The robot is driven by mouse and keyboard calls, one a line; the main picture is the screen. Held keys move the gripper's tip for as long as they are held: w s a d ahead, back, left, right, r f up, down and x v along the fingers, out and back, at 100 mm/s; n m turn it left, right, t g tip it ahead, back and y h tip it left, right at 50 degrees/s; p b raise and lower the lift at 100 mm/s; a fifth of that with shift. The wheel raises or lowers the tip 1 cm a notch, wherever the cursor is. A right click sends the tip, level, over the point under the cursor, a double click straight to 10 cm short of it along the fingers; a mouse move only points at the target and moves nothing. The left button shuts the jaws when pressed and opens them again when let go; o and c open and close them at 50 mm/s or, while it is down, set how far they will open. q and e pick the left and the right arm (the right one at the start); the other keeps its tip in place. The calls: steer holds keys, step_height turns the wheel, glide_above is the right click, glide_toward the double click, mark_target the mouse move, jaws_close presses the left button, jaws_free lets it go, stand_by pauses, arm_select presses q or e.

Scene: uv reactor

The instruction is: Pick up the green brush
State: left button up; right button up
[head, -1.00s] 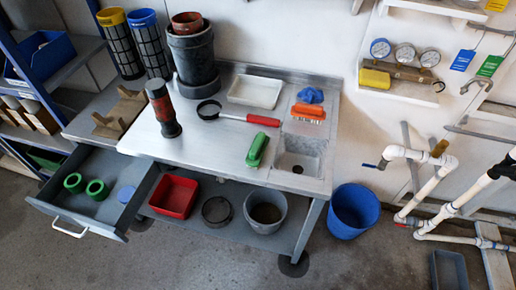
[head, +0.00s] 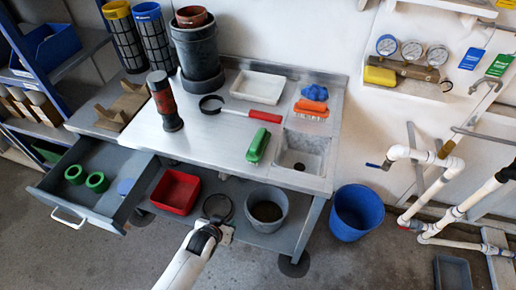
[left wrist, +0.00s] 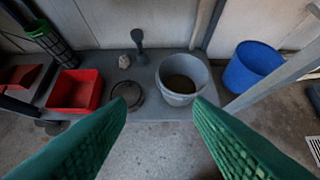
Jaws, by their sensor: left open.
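The green brush (head: 258,146) lies on the metal worktop, just left of the sink basin, in the head view. It does not show in the left wrist view. My left gripper (head: 225,234) is below and in front of the worktop, at the height of the lower shelf, apart from the brush. In the left wrist view its two green fingers (left wrist: 160,125) are spread wide with nothing between them. My right gripper is in neither view.
An orange brush (head: 310,108) and a blue cloth (head: 315,92) lie behind the sink (head: 301,158). A red-handled tool (head: 262,116) lies behind the green brush. A grey bucket (left wrist: 184,98) and red bin (left wrist: 75,90) stand on the lower shelf. An open drawer (head: 60,212) juts out left.

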arm_select(q)
steer(key=w+d+r+t+h, duration=0.1)
steer(key=w+d+r, duration=0.15)
steer(key=r, duration=0.45)
steer(key=w+d+r+t, duration=0.2)
steer(key=w+r, duration=0.1)
steer(key=r, duration=0.4)
steer(key=t+h+b, duration=0.1)
steer(key=t, duration=0.1)
glide_toward(256, 143)
steer(key=shift+m+h, duration=0.3)
steer(key=shift+m, duration=0.1)
steer(key=x, duration=0.6)
steer(key=shift+w+r, duration=0.1)
steer(key=shift+w, duration=0.25)
steer(key=shift+f+x, duration=0.15)
steer(key=shift+x, duration=1.25)
steer(key=shift+f+x, duration=0.15)
steer(key=shift+x, duration=1.25)
steer(key=shift+a, duration=0.1)
jaws_close()
